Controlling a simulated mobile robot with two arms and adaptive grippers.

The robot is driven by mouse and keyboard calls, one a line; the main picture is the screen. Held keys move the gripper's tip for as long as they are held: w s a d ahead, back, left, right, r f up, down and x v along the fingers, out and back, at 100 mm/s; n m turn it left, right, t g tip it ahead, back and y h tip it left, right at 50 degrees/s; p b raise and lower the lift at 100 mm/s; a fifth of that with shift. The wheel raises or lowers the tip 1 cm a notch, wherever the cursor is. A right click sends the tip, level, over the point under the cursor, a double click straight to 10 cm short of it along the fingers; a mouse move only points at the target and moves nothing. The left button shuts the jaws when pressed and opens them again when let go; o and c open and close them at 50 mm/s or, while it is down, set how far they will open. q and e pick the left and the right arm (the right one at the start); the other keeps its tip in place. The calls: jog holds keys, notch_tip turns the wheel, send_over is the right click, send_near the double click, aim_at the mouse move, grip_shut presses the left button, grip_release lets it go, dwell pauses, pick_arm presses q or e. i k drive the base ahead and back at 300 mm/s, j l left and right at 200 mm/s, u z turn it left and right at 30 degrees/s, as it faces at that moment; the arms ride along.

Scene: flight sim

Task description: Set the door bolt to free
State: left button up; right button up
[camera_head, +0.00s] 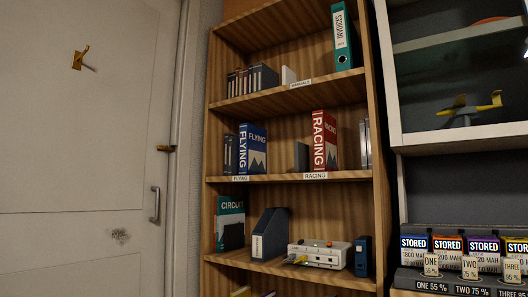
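A pale door (75,165) fills the left of the head view. A small brass-coloured piece (166,148), which looks like the door bolt, sits at the door's right edge by the frame. It is too small to tell its setting. A grey pull handle (154,204) is on the door below it. Neither of my grippers shows in this view.
A brass hook (80,57) is high on the door. Right of the door stands a wooden bookcase (378,200) with books, binders and a white device (318,254). Further right are a cabinet with a toy plane (470,107) and several "STORED" battery packs (447,248).

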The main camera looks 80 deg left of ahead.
aim_at(166, 147)
jog(key=u, duration=3.35)
